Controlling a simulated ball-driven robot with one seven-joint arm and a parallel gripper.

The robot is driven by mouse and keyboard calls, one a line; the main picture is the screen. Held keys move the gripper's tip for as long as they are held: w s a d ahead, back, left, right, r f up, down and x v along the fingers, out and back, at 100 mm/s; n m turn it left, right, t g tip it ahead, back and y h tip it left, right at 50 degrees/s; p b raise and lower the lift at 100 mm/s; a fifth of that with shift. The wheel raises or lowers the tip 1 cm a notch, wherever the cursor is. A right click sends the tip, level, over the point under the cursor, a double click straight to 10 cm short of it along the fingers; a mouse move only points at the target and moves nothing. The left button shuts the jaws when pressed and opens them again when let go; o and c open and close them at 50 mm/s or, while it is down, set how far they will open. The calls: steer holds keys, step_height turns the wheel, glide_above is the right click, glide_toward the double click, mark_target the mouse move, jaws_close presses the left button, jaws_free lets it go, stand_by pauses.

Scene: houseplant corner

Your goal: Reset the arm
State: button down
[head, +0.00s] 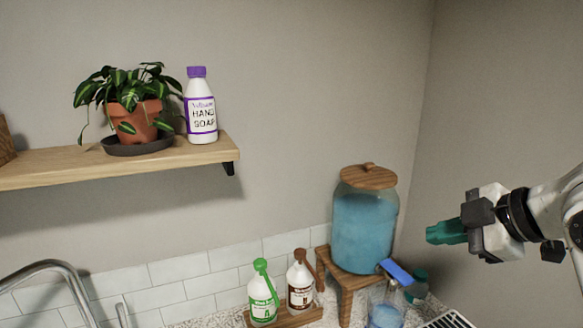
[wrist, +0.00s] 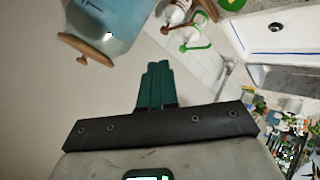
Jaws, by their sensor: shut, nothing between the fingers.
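My gripper (head: 432,234) is at the right of the head view, held in the air to the right of the drink dispenser. Its green fingers point left and are shut together with nothing between them. In the wrist view the shut fingers (wrist: 158,70) show at the middle, with wall and tiles beyond them. My arm comes in from the right edge of the head view.
A blue-filled dispenser (head: 363,232) with a wooden lid stands on a wooden stand (head: 345,283). Green (head: 262,297) and brown (head: 300,284) labelled bottles stand left of it. A wall shelf (head: 60,172) holds a potted plant (head: 138,118) and a hand soap bottle (head: 200,108). A tap (head: 50,264) is lower left.

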steer(key=s+a+f+m, duration=0.1)
steer(key=a+f+m, duration=0.15)
steer(key=f, duration=0.35)
steer(key=s+a+f+m, duration=0.1)
steer(key=s+f+m, duration=0.1)
steer(key=f+m, duration=0.3)
steer(key=s+d+f+m+g+h+b, duration=0.3)
steer(key=s+f+m+b, duration=0.1)
steer(key=s+f, duration=1.2)
steer(key=s+d+f+m+g+h+b, duration=0.3)
steer(key=s+f, duration=1.3)
steer(key=f, duration=0.7)
steer(key=m+g+b, duration=0.1)
steer(key=m+b, duration=0.1)
steer(key=b, duration=0.1)
steer(key=shift+d+f, duration=0.35)
